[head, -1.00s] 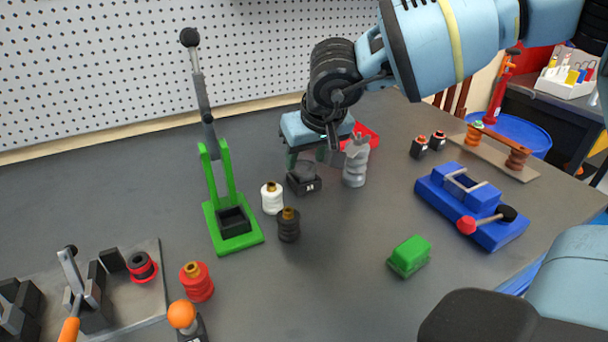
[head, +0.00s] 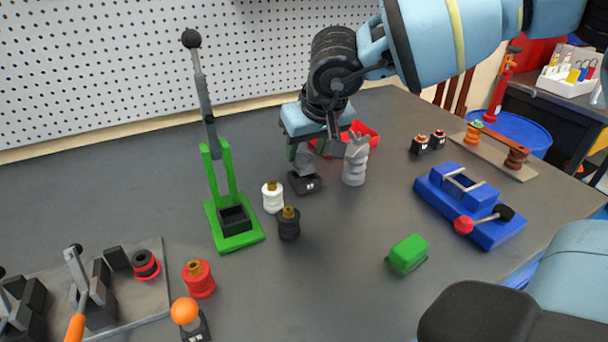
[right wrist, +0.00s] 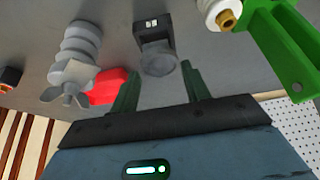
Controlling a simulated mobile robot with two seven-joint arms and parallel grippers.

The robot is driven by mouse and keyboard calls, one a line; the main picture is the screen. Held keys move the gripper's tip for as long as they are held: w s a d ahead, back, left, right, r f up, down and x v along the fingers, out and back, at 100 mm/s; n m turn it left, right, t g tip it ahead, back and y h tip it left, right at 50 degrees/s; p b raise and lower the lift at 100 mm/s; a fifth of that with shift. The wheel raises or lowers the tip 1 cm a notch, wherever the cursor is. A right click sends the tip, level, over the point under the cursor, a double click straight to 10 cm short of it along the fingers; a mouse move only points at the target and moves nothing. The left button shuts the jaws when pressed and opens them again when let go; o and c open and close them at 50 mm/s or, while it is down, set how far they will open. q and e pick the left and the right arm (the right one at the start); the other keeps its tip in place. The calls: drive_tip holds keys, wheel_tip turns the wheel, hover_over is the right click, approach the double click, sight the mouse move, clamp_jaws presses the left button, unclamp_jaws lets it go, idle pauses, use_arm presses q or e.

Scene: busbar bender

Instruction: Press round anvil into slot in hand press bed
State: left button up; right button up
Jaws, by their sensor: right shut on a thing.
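A grey round anvil (head: 306,163) is between the green fingers of my right gripper (head: 304,158). In the right wrist view the anvil (right wrist: 160,62) shows between the two fingertips, over its small black labelled block (right wrist: 153,33). In the head view that block (head: 304,184) stands on the bench under the gripper; I cannot tell whether the anvil is clear of it. The green hand press (head: 222,185) stands to the left, its lever raised. Its black bed (head: 235,220) has an open slot. My left gripper is not in view.
A grey ribbed post (head: 355,162) stands close to the right of my gripper, with a red tray (head: 352,138) behind. White (head: 272,197) and black (head: 289,224) insulators stand between block and press. A blue bender (head: 470,205) and green block (head: 408,254) lie right.

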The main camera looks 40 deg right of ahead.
drive_tip(key=shift+r+p, duration=1.6)
drive_tip(key=shift+r, duration=1)
drive_tip(key=shift+f, duration=0.15)
